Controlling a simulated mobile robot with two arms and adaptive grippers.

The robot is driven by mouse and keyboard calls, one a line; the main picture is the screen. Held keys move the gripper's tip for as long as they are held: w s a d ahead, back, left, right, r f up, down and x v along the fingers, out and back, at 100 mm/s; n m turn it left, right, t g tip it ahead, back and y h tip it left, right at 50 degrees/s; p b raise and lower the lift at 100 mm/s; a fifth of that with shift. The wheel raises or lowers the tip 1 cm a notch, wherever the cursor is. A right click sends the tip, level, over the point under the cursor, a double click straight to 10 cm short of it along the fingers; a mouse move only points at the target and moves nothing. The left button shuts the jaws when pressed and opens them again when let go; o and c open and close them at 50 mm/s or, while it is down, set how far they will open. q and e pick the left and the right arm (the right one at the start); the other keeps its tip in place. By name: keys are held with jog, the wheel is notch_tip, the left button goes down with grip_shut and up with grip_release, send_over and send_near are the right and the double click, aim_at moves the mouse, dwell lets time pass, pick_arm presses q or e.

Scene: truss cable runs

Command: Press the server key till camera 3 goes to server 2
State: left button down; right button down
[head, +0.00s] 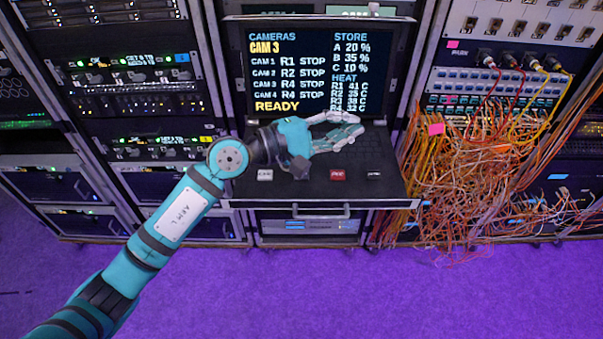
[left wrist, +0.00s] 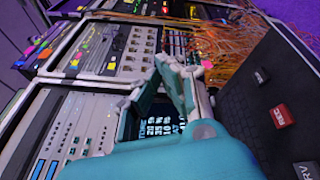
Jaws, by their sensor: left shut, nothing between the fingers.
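The screen (head: 318,70) in the head view reads CAM 3 at the top and READY at the bottom. Its CAM 3 row reads R4 STOP. On the key tray (head: 375,150) below it are a pale key (head: 265,174) at left, a red key (head: 338,174) and a dark key (head: 374,175). In the left wrist view the server key (left wrist: 305,170), marked SRV, is grey and sits next to the red key; my gripper seems to cover it in the head view. My left gripper (head: 345,126) is shut and empty, above the tray, pointing right. My right gripper is out of view.
Orange and red cables (head: 480,170) hang in a thick tangle to the right of the tray. Racks (head: 150,100) with lit panels stand at left. A handle (head: 320,211) runs along the tray's front. The purple floor (head: 300,290) in front is clear.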

pick_arm(q)
jog(key=w+a+f+m+y, duration=0.8)
jog(key=m+y, duration=0.1)
jog(key=shift+a+m+g+y, duration=0.25)
jog(key=shift+m+g+y, duration=0.05)
jog(key=shift+y, duration=0.1)
jog(key=shift+f, duration=0.15)
notch_tip(320, 180, down, 6)
jog(key=shift+f+b, duration=0.1)
jog(key=shift+b, duration=0.25)
jog(key=shift+f+b, duration=0.65)
jog(key=shift+b, duration=0.2)
jog(key=shift+f+b, duration=0.6)
jog(key=shift+b, duration=0.1)
